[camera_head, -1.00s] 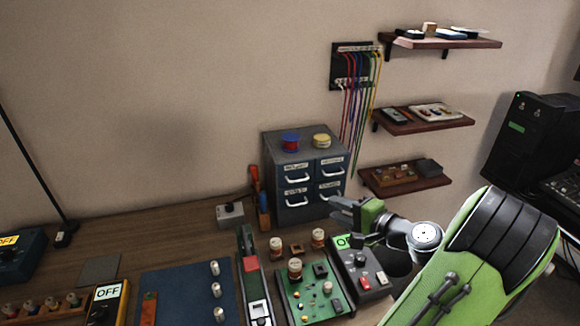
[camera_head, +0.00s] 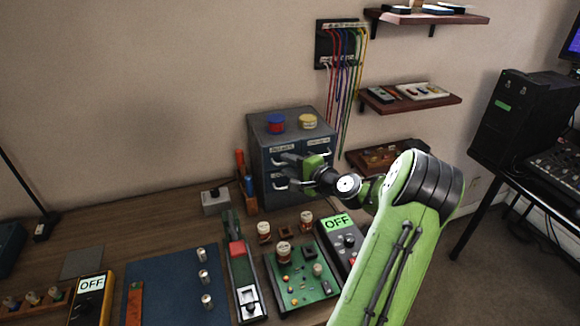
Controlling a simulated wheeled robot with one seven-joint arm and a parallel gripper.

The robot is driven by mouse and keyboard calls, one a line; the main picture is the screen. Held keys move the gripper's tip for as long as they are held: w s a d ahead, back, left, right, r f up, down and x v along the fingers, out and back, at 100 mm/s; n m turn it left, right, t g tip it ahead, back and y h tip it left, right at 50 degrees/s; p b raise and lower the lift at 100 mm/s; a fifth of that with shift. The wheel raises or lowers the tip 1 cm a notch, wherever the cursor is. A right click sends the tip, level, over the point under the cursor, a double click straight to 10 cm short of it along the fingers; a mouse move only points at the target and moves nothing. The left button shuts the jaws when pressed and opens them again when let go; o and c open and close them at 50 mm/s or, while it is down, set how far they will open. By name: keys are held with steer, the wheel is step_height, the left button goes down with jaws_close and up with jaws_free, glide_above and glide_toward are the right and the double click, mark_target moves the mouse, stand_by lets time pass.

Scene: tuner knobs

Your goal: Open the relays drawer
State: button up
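The grey drawer cabinet (camera_head: 262,128) stands at the back of the bench, with two columns of labelled drawers and white bar handles. The labels are too small to read surely, so I cannot tell which drawer is the relays one. The drawers that show look shut. My gripper (camera_head: 290,172) is in front of the cabinet's left column, with its fingers pointing left. The fingers look spread apart with nothing seen between them. They overlap the lower drawers in the picture, and I cannot tell whether they touch a handle. My gripper and wrist hide much of the lower drawers.
A green circuit board (camera_head: 300,278) and a device reading OFF (camera_head: 337,222) lie in front. Wall shelves (camera_head: 411,98) are at the right.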

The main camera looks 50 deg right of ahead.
steer(key=shift+c, duration=0.3)
jaws_close()
stand_by(1.2)
